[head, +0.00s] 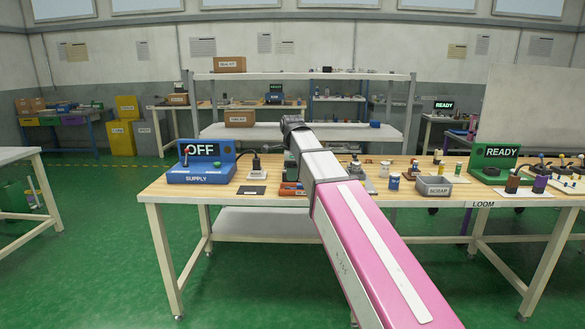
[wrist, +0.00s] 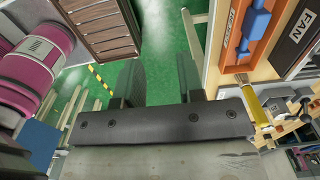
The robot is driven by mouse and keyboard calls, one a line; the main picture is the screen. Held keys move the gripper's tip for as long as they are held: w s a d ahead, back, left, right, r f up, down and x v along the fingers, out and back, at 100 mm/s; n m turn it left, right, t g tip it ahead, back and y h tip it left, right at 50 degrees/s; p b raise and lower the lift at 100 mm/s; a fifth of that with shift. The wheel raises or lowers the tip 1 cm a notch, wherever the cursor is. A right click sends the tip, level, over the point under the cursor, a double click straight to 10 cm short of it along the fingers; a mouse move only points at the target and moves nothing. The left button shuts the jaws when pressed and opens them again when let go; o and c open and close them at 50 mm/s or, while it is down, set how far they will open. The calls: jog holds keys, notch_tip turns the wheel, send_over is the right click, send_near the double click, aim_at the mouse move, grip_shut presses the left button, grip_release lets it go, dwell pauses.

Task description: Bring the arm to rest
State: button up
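My arm reaches forward from the lower right of the head view over the wooden workbench (head: 330,178). Its pink and white links end in a dark wrist near the middle of the picture. The gripper fingers are hidden in the head view. In the wrist view my gripper (wrist: 160,75) shows two dark fingers standing well apart, with green floor and nothing held between them. The fingers are beside the bench edge and do not visibly touch anything.
The bench carries a blue SUPPLY box (head: 201,163) showing OFF, a grey SCRAP bin (head: 433,186) and a green READY display (head: 494,157). A shelf rack (head: 215,132) stands behind. In the wrist view an orange tray (wrist: 236,42) lies at right. Green floor is open at left.

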jog(key=s+d+f+n, duration=0.6)
jog(key=f, duration=0.6)
jog(key=s+d+f+n, duration=0.6)
jog(key=f, duration=0.5)
jog(key=s+d+f+n, duration=0.6)
jog(key=d+f, duration=0.1)
jog(key=f, duration=0.5)
jog(key=shift+f, duration=0.3)
jog(key=shift+s, duration=0.1)
